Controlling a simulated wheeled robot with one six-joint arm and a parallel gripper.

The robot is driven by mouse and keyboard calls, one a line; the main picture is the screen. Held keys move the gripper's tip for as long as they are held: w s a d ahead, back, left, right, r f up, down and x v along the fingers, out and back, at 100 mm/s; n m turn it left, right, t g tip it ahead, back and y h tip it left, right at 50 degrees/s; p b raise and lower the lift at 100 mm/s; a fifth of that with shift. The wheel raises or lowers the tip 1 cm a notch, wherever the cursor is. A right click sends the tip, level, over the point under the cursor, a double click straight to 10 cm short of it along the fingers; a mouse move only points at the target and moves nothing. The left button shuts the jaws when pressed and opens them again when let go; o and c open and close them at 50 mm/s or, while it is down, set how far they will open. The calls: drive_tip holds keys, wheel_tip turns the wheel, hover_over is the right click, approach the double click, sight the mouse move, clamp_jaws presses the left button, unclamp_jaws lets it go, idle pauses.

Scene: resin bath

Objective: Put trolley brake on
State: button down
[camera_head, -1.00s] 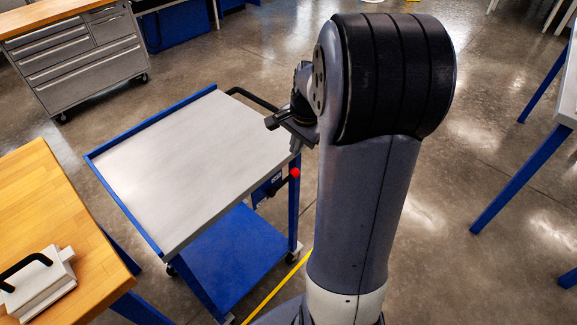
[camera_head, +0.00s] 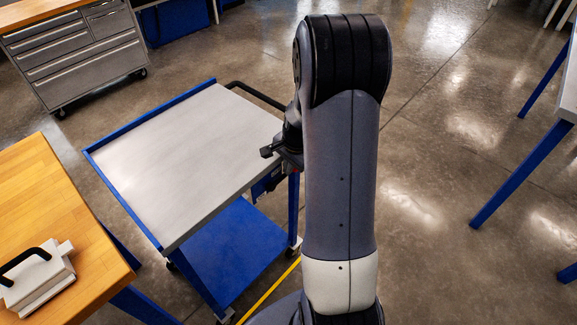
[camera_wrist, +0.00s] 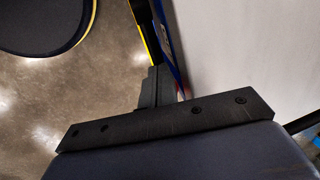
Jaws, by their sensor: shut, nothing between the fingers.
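The trolley (camera_head: 205,150) has a pale grey top, a blue rim and a blue lower shelf. On its right side, in the head view, is a small dark fitting (camera_head: 268,182). A trace of red shows just under my gripper there. My gripper (camera_head: 284,160) is over the trolley's right edge, its tips largely hidden in this view. In the wrist view my gripper (camera_wrist: 157,84) is shut and empty, beside the trolley's blue edge (camera_wrist: 175,50), with the grey top (camera_wrist: 245,55) to the right. The brake's red knob is mostly hidden; I cannot tell whether I touch it.
A wooden bench (camera_head: 50,215) with a white handled block (camera_head: 40,278) stands left. A grey drawer cabinet (camera_head: 80,60) is behind. A black push handle (camera_head: 255,94) juts from the trolley's far side. A table (camera_head: 568,95) stands right; open floor (camera_head: 430,160) lies between.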

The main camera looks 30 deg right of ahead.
drive_tip(key=shift+w+d+f+b, duration=0.1)
drive_tip(key=shift+d+f+b, duration=0.1)
drive_tip(key=shift+f+b, duration=0.25)
drive_tip(key=shift+w+d+f+b, duration=0.1)
drive_tip(key=shift+d+f+b, duration=0.15)
drive_tip(key=shift+f, duration=0.25)
drive_tip(key=shift+s, duration=0.1)
